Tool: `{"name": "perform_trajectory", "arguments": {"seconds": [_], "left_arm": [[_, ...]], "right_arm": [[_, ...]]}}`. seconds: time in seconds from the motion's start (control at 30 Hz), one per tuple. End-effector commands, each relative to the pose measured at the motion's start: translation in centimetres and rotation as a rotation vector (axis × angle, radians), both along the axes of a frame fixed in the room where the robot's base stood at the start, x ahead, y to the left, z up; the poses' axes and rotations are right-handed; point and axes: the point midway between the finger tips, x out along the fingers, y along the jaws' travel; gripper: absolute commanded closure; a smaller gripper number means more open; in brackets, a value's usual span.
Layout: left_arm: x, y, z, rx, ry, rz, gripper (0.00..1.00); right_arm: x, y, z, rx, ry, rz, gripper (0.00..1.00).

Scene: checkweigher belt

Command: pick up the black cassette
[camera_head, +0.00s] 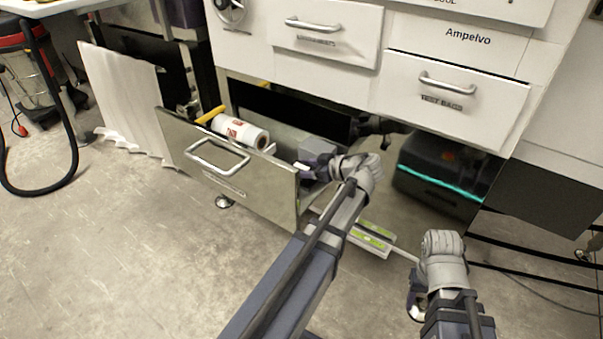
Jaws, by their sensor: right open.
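I cannot pick out a black cassette for certain. An open metal drawer (238,180) holds a white roll with red lettering (240,132), and a grey block (318,149). The back of the drawer is dark, and my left arm covers part of its right end. My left gripper (308,168) is at the right end of the drawer, by the grey block. Its fingers are too small and hidden to tell if they are open. My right gripper (415,302) is open, low over the floor at the right, away from the drawer.
White closed drawers, one labelled "TEST BAGS" (430,93), are above. A black case with a teal light strip (436,177) stands under the cabinet at right. A pale bar with green marks (369,238) is below the drawer.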

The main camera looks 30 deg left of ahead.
Motion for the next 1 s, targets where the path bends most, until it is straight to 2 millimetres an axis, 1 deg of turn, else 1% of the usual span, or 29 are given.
{"name": "perform_trajectory", "arguments": {"seconds": [0.03, 0.1, 0.13, 0.37, 0.57, 0.77, 1.0], "left_arm": [[0.0, 0.0, 0.0, 0.0, 0.0, 0.0, 0.91], [0.0, 0.0, 0.0, 0.0, 0.0, 0.0, 0.99], [0.0, 0.0, 0.0, 0.0, 0.0, 0.0, 1.0], [0.0, 0.0, 0.1, 0.0, 0.0, 0.0, 1.0], [0.0, 0.0, 0.9, 0.0, 0.0, 0.0, 1.0], [0.0, 0.0, 3.1, 0.0, 0.0, 0.0, 1.0], [0.0, 0.0, 6.9, 0.0, 0.0, 0.0, 1.0]], "right_arm": [[0.0, 0.0, 0.0, 0.0, 0.0, 0.0, 0.5], [0.0, 0.0, 0.0, 0.0, 0.0, 0.0, 0.5], [0.0, 0.0, 0.0, 0.0, 0.0, 0.0, 0.5], [0.0, 0.0, 0.1, 0.0, 0.0, 0.0, 0.5], [0.0, 0.0, 0.9, 0.0, 0.0, 0.0, 0.5], [0.0, 0.0, 3.1, -0.001, 0.002, 0.0, 0.5], [-0.1, 0.0, 6.9, -0.001, 0.004, 0.001, 0.5]]}}
